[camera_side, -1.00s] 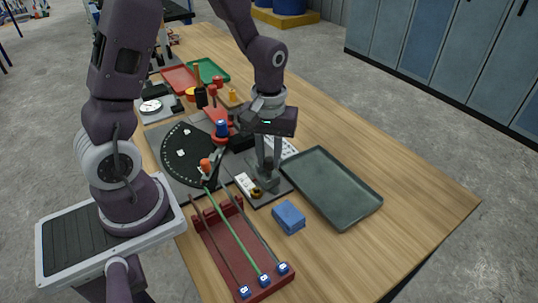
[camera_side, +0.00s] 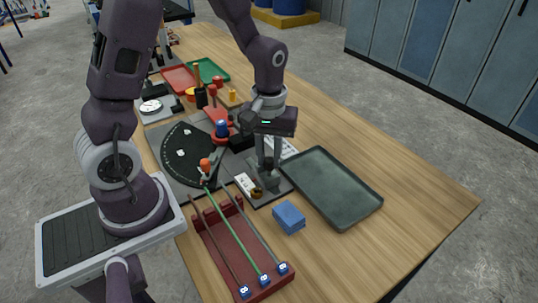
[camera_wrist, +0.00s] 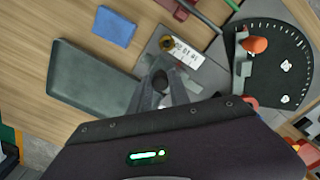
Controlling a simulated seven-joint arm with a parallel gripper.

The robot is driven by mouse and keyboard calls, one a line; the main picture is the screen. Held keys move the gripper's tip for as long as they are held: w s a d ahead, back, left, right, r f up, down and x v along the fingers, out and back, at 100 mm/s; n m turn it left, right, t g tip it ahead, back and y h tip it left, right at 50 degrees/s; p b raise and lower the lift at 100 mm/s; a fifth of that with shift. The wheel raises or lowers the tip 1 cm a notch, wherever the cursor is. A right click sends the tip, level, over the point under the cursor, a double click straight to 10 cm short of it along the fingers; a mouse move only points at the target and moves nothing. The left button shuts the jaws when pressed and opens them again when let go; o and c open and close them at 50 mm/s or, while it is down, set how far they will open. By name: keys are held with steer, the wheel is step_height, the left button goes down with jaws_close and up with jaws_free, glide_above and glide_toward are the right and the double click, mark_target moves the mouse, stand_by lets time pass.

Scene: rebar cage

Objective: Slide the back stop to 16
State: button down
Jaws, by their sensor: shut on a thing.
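My gripper (camera_side: 268,165) points down over the right part of the grey bending plate (camera_side: 279,188). Its fingers are shut on a dark upright piece, which looks like the back stop (camera_wrist: 160,82); the fingers hide much of it. In the wrist view my gripper (camera_wrist: 161,88) stands just below a white number scale (camera_wrist: 187,54). The scale also shows in the side view (camera_side: 246,184), left of the fingers. A brass knob (camera_wrist: 167,43) sits by the scale's end, apart from the fingers. The scale's figures are too small to read surely.
A grey-green tray (camera_side: 335,185) lies close to the right of my gripper. A blue block (camera_side: 289,217) and a red rack (camera_side: 238,254) with rods stand nearer the camera. A black dial plate (camera_side: 184,153) and an orange-knobbed lever (camera_side: 205,166) are left. Bare wood lies beyond the tray.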

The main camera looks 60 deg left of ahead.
stand_by(0.4)
steer(key=shift+a, duration=1.25)
steer(key=c, duration=1.2)
jaws_free()
steer(key=shift+r, duration=0.1)
step_height(320, 180, up, 7)
